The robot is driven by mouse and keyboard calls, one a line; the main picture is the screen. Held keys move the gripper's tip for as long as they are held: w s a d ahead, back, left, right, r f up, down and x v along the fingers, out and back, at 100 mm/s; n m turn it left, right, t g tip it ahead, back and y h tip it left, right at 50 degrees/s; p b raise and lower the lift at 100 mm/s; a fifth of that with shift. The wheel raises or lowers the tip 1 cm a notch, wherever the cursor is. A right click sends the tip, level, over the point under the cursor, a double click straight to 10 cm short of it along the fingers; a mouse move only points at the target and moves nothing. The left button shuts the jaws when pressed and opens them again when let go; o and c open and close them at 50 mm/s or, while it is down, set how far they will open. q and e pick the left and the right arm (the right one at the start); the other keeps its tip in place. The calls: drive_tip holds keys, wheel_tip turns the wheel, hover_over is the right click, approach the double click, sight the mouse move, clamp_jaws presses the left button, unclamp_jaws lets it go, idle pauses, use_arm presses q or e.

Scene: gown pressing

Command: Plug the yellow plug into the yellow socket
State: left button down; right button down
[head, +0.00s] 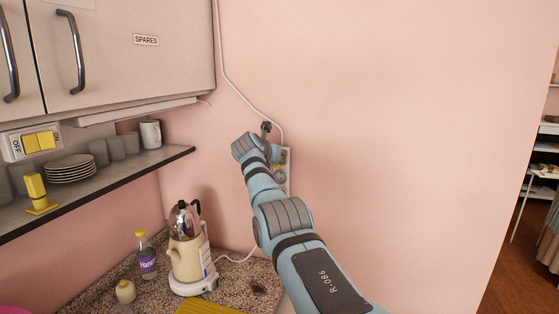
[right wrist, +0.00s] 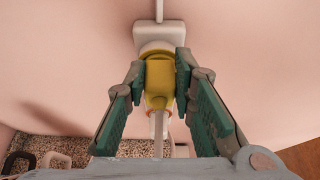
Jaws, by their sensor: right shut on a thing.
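The yellow plug (right wrist: 160,78) is between the green-padded fingers of my right gripper (right wrist: 160,90), which is shut on it. A grey cord runs from the plug towards the camera. A white fitting (right wrist: 160,32) on the wall sits directly behind the plug's far end; I cannot tell whether the plug is seated in it. In the head view, my right gripper (head: 267,128) is at the pink wall, beside a white socket strip (head: 288,182). My arm hides part of the strip, and I cannot make out the yellow socket. My left gripper is out of view.
A cream kettle (head: 186,254) and a purple-labelled bottle (head: 147,262) stand on the speckled counter (head: 240,286). A shelf (head: 105,179) with plates and mugs is on the left, under the cabinet (head: 130,60). The wall right of my arm is clear.

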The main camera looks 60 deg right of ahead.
drive_tip(key=c, duration=1.3)
unclamp_jaws()
drive_tip(key=v, duration=1.2)
drive_tip(key=shift+w+a, duration=0.1)
